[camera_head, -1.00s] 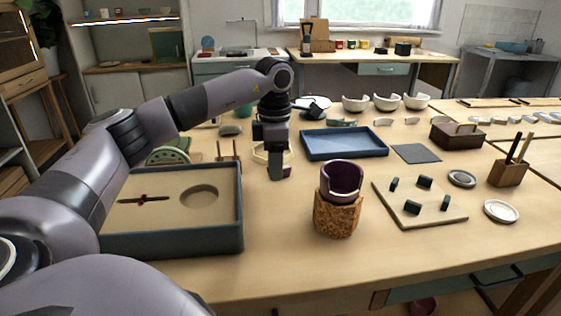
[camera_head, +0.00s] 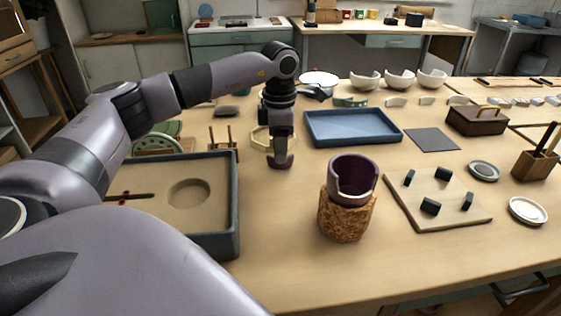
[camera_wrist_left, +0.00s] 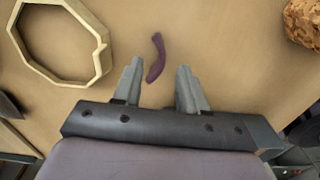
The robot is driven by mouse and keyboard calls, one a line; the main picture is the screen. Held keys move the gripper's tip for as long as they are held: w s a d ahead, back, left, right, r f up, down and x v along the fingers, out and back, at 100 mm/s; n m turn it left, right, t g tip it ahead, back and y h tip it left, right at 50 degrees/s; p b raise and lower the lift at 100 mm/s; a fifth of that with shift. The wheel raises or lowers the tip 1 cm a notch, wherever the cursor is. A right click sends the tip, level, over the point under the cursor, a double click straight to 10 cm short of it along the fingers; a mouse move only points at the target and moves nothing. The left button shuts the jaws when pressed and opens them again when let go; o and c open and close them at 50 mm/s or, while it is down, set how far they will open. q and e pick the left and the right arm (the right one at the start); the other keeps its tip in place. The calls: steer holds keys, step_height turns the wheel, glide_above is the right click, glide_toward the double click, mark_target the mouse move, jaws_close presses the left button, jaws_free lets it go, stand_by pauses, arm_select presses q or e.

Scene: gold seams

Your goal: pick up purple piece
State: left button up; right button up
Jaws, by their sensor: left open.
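The purple piece (camera_wrist_left: 154,60) is a small curved shard lying on the bare tabletop. In the wrist view it lies between the fingertips of my left gripper (camera_wrist_left: 158,68), with clear space on both sides. Its far end reaches past the tips. In the head view the purple piece (camera_head: 281,162) shows just under my left gripper (camera_head: 281,148), which points down and is open and empty. A dark purple broken cup (camera_head: 353,180) sits in a cork holder (camera_head: 346,216) to the right. My right gripper does not show.
A cream polygonal ring (camera_wrist_left: 60,78) lies close to the left gripper. A sand tray (camera_head: 233,205) stands to the left, a blue tray (camera_head: 350,140) behind right. A board with dark blocks (camera_head: 425,212) lies at right. The front table middle is clear.

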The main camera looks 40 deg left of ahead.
arm_select(q)
steer(key=shift+d+f, duration=0.1)
steer(key=shift+f, duration=1.45)
jaws_close()
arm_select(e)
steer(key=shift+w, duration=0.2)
arm_select(q)
steer(key=shift+r, duration=0.15)
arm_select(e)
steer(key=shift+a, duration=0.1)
